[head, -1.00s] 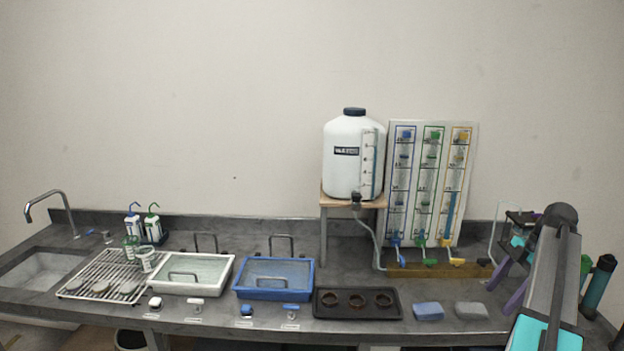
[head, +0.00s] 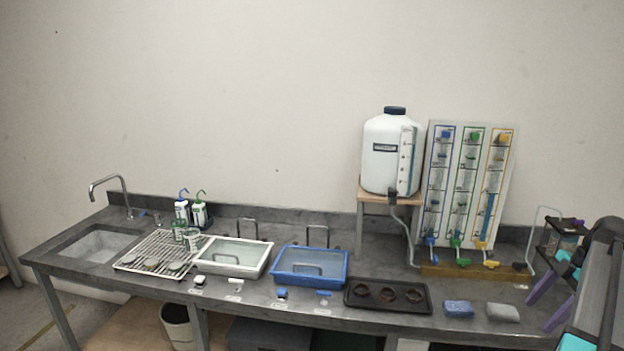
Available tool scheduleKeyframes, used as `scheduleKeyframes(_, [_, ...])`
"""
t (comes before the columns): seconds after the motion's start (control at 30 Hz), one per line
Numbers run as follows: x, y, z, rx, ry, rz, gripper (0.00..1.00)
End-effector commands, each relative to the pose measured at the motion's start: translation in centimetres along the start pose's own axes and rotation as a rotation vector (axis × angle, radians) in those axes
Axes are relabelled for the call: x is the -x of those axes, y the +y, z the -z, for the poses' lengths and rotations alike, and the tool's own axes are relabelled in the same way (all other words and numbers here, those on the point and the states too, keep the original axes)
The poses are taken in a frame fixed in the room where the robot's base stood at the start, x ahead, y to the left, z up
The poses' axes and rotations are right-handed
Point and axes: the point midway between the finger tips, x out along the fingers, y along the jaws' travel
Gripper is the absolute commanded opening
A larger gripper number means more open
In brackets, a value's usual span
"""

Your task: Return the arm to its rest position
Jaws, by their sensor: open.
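My gripper (head: 539,315) is at the right edge of the head view, above the right end of the bench (head: 400,322). Its two purple fingers point down and to the left, apart, with nothing seen between them. My arm (head: 600,290), grey and dark with cyan parts, is folded at the lower right and is partly cut off by the picture edge. It hides the bench's right end.
A blue sponge (head: 458,308) and a grey sponge (head: 503,312) lie left of my gripper. A valve panel (head: 464,190) and white tank (head: 388,155) stand behind. Trays, a rack (head: 157,254) and sink (head: 98,243) are further left.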

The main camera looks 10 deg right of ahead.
Motion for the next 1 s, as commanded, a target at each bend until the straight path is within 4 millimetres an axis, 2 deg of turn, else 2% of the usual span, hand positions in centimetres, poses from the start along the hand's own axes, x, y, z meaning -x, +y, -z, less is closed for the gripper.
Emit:
scheduleKeyframes(0.27, [-3.6,1.6,2.1,0.04,0.018,0.044,0.64])
scheduleKeyframes(0.47, [-8.1,2.8,4.2,0.077,0.042,0.099,0.64])
scheduleKeyframes(0.57, [-11.8,3.2,5.8,0.102,0.06,0.144,0.64])
scheduleKeyframes(0.73, [-19.0,3.0,9.0,0.148,0.091,0.237,0.64])
scheduleKeyframes(1.0, [-29.9,0.7,13.5,0.205,0.11,0.376,0.64])
